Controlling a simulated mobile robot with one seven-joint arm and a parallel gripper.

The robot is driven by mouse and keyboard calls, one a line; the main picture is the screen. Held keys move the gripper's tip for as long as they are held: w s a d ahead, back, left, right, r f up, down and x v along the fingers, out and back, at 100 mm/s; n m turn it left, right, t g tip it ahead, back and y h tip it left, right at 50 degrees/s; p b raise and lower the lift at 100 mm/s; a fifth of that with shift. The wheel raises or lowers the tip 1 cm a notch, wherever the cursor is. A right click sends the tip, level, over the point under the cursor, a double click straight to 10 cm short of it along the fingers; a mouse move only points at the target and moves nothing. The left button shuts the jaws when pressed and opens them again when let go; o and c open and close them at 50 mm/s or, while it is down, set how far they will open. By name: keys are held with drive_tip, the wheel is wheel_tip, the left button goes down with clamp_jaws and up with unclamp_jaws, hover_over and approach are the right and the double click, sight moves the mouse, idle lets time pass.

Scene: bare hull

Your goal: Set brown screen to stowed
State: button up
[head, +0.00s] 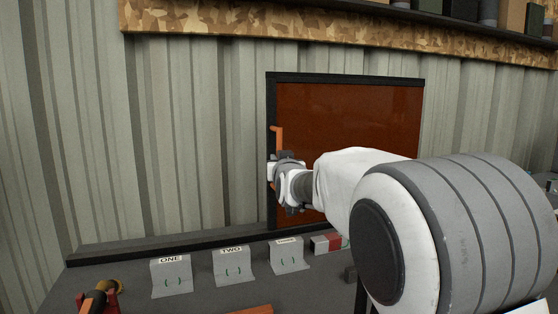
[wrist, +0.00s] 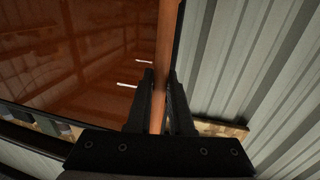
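The brown screen (head: 345,120) is a glossy red-brown panel in a black frame, upright in front of the corrugated wall. An orange handle (head: 277,138) stands upright along its left edge. My gripper (head: 274,168) is at this handle, and my arm hides the lower right of the screen. In the wrist view the handle (wrist: 163,55) runs between the two black fingers of my gripper (wrist: 162,85), which sit close against it on both sides. The screen (wrist: 75,60) fills the left of that view, with reflections on it.
Labelled grey stands, ONE (head: 171,277) and TWO (head: 232,266) among them, line the counter below. A camouflage-edged shelf (head: 250,22) runs above. The wall left of the screen is bare.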

drive_tip(key=o, duration=0.5)
drive_tip(key=shift+w+d, duration=0.15)
drive_tip(key=shift+d, duration=0.25)
drive_tip(key=shift+c, duration=0.2)
drive_tip(key=shift+a, duration=0.1)
drive_tip(key=s+d+p, duration=0.2)
drive_tip(key=s, duration=1.5)
drive_tip(key=shift+s, duration=0.2)
drive_tip(key=shift+s, duration=0.1)
